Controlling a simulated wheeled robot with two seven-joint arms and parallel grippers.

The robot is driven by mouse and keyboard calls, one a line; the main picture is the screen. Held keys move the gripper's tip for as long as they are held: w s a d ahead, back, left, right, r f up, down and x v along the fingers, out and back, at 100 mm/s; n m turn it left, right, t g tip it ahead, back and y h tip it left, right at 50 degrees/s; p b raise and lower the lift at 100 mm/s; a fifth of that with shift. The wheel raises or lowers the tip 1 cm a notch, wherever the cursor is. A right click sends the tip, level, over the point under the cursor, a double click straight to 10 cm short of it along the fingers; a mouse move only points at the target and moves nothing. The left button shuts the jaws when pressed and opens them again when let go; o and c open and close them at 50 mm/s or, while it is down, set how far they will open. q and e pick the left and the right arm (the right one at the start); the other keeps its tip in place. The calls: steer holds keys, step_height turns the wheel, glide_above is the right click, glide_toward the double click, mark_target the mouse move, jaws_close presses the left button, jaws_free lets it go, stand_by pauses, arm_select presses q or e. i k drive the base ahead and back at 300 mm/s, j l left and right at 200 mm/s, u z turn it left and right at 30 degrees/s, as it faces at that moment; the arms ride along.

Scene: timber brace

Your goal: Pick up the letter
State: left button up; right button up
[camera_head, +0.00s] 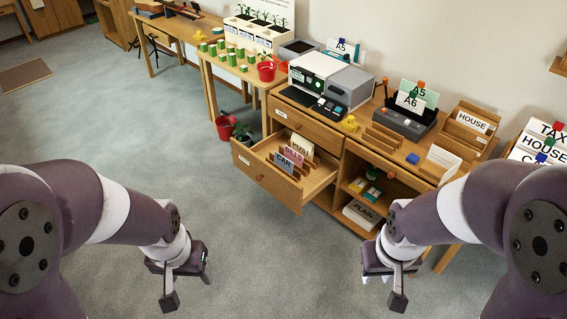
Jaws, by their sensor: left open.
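I cannot tell for certain which thing is the letter. A white paper piece (443,158), possibly an envelope, stands in a wooden holder at the right end of the desk. Cards labelled CAR (290,156), BILLS (295,149) and HOUSE (472,121) also show; the first two stand in the pulled-out drawer (267,178). My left gripper (188,284) is open and empty over the floor, left of the drawer. My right gripper (382,286) is open and empty in front of the desk's right side. Neither touches anything.
A printer (317,76) and a black tray with A5 and A6 cards (408,122) stand on the desk. The open drawer juts into the room. A PLAIN box (361,214) sits on the low shelf. A red bucket (225,127) stands on the floor. The middle floor is clear.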

mark_target(280, 161)
steer(key=z, duration=1.25)
steer(key=u, duration=1.25)
steer(key=i+z, duration=0.1)
steer(key=i, duration=0.4)
steer(key=i+z, duration=0.15)
steer(key=i, duration=0.3)
steer(key=i+z, duration=0.1)
steer(key=i, duration=0.4)
steer(key=i+j+z, duration=0.15)
steer(key=i, duration=0.3)
steer(key=i+j+z, duration=0.1)
steer(key=i, duration=0.35)
steer(key=i+j+z, duration=0.15)
steer(key=i, duration=0.35)
steer(key=j, duration=0.1)
